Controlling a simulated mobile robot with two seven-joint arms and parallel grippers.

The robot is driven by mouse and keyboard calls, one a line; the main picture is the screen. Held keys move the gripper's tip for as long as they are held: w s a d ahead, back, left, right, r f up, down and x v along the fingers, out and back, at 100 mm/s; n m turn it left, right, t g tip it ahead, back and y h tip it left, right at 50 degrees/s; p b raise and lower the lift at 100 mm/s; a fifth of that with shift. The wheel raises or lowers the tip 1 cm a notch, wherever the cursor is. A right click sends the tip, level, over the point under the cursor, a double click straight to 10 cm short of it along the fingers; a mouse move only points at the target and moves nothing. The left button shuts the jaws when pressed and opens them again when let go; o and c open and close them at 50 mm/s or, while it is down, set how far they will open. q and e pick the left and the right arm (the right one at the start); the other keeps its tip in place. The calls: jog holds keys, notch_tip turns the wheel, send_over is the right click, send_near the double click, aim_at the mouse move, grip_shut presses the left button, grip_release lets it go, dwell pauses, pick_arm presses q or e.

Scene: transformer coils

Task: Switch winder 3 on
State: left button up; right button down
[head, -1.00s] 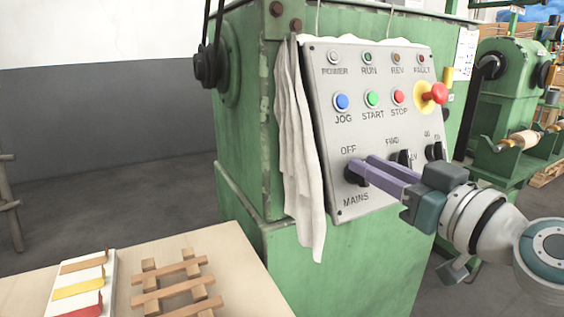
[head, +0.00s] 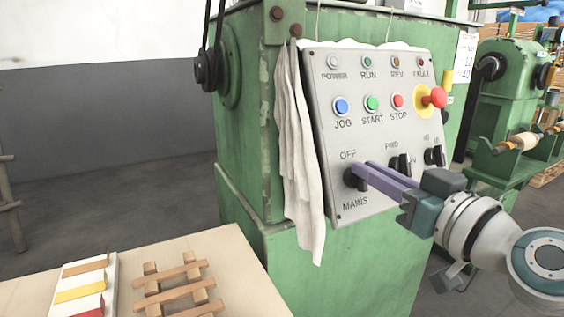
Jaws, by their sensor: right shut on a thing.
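The grey control panel (head: 340,125) is on the green winder cabinet (head: 335,265). Its MAINS knob (head: 350,179) is black, with OFF printed above it. My right gripper (head: 362,175) comes in from the right, its two purple fingers shut on the MAINS knob and partly hiding it. The knob's pointer direction cannot be made out. The POWER lamp (head: 334,62) looks pale and unlit. My left gripper is not in view.
Blue JOG (head: 342,106), green START (head: 371,104) and red STOP (head: 398,101) buttons sit above. A red emergency button (head: 437,97) sticks out at right. A white cloth (head: 298,150) hangs beside the panel. A wooden table (head: 235,265) is at front left.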

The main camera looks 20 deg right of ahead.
pick_arm(q)
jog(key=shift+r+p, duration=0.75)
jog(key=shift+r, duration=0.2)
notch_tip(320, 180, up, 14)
jog(key=p, duration=1.4)
pick_arm(e)
jog(key=shift+s+d+f+m+g+h, duration=0.1)
jog(key=shift+m+g+h, duration=0.8)
jog(key=shift+m, duration=2.45)
jog(key=shift+w+d+f+m+g+h, duration=0.1)
jog(key=shift+m+g+h, duration=0.75)
jog(key=shift+m, duration=2.45)
jog(key=shift+s+d+f+m+g+h, duration=0.1)
jog(key=shift+m+g+h, duration=0.75)
jog(key=shift+m, duration=2.5)
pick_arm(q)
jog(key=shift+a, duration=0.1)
pick_arm(e)
jog(key=c, duration=0.9)
grip_release()
